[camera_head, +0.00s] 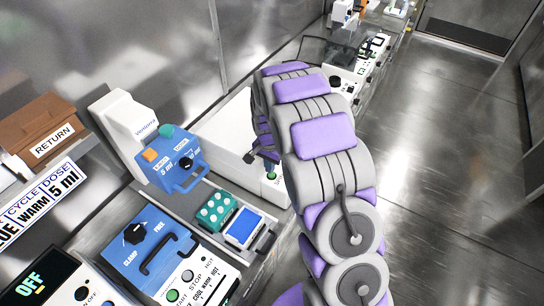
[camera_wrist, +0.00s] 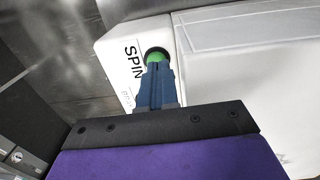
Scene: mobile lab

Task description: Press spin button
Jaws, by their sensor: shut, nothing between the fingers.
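The green spin button (camera_wrist: 155,54) sits in a dark round ring on the white machine, beside the printed word SPIN, in the wrist view. It also shows small at the machine's front in the head view (camera_head: 271,176). My gripper (camera_wrist: 157,68) is shut and empty, its blue fingertips pointing at the button and overlapping its lower edge. Whether they touch it, I cannot tell. The white machine (camera_head: 229,137) stands against the metal wall in the head view. My arm hides its right side and most of my gripper there.
A blue dispenser (camera_head: 184,163) with a white column stands left of the machine. A green tube rack (camera_head: 214,212), a blue-topped box (camera_head: 244,228) and a blue clamp unit (camera_head: 147,246) lie nearer. More instruments line the bench beyond. Open floor (camera_head: 437,150) is at the right.

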